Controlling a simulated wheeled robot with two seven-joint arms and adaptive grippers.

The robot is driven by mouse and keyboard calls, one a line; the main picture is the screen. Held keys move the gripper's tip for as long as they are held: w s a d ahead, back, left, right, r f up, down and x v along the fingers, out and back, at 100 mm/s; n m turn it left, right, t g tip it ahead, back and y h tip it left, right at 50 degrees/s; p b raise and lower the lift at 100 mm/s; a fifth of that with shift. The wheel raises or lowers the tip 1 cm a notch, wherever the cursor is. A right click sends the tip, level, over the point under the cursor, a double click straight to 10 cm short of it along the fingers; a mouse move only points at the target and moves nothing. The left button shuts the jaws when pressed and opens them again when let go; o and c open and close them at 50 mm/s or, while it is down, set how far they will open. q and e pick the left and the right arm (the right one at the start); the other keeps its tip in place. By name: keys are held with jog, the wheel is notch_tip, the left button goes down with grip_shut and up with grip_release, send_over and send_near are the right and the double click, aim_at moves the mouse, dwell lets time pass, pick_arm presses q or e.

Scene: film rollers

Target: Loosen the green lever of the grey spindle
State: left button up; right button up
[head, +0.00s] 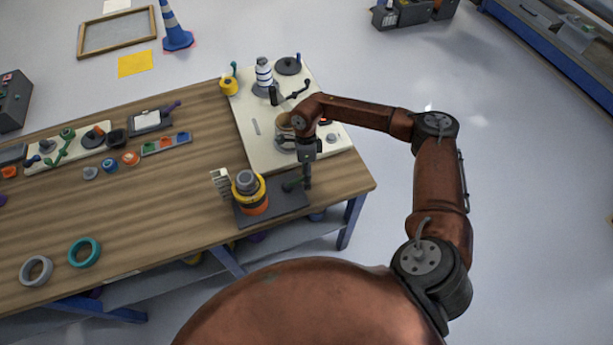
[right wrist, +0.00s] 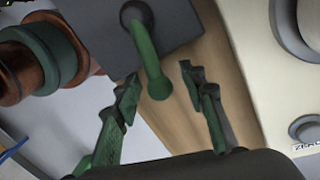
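The green lever (right wrist: 149,55) hangs from a dark round pivot on a dark grey plate (right wrist: 90,30). In the head view the lever (head: 291,185) shows small beside my right gripper (head: 306,184). In the right wrist view my right gripper (right wrist: 158,80) is open, with the lever's free end between its fingertips and a gap visible on both sides. My left gripper is not in view.
A cream panel (head: 262,140) with a white-and-dark roller (head: 264,72) lies behind the plate. A pale stepped block (head: 220,182) stands left of the spindle. Grey (head: 36,270) and teal (head: 84,252) rings lie at the front left.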

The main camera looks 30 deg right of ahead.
jog(key=shift+r, duration=0.1)
notch_tip(320, 180, up, 12)
jog(key=w+d, duration=0.1)
jog(key=w, duration=0.1)
jog(key=shift+f, duration=0.2)
dwell(0.6)
